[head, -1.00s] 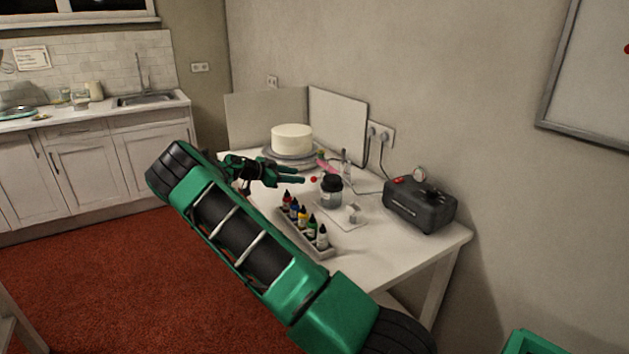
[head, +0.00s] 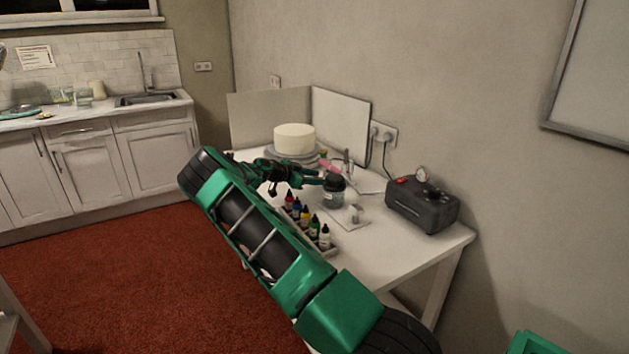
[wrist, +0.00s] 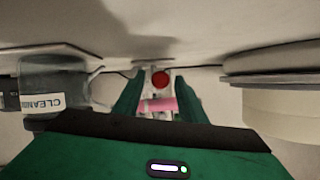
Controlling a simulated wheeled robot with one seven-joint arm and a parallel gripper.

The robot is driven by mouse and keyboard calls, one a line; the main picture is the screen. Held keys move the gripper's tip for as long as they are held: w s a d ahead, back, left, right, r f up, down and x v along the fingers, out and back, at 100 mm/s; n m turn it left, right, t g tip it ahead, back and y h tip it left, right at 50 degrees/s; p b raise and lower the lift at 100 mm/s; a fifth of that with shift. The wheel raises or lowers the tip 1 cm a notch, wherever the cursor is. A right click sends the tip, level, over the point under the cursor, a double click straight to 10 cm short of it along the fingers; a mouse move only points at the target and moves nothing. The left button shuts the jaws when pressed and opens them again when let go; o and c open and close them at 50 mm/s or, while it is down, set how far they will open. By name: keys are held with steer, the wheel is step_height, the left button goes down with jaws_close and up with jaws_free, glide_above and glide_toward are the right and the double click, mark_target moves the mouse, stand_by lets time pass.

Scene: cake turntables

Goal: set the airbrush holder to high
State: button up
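A red round knob (wrist: 160,79) shows between my gripper's fingers in the wrist view, against a pale upright part that seems to be the airbrush holder (wrist: 152,92). A pink cylinder (wrist: 158,105) also lies across the view between the fingers. In the head view the pink piece (head: 330,167) and a slim upright (head: 347,161) stand behind the dark-lidded jar. My gripper (head: 322,178) is open, reaching in between the jar and the cake turntable; it also shows in the wrist view (wrist: 160,84). Whether the fingers touch the knob cannot be told. The knob is hidden in the head view.
The wrist view is upside down. The cleaning jar (head: 334,193) stands close on one side, the white cake (head: 294,138) on its turntable (head: 272,155) on the other. Colour bottles (head: 305,218) stand in front. A black compressor (head: 422,205) sits at the table's right.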

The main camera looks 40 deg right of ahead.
jaws_close()
steer(key=shift+w+r, duration=0.15)
steer(key=shift+r, duration=2.45)
jaws_free()
steer(key=shift+r, duration=0.1)
steer(key=v, duration=1)
steer(key=shift+a, duration=0.45)
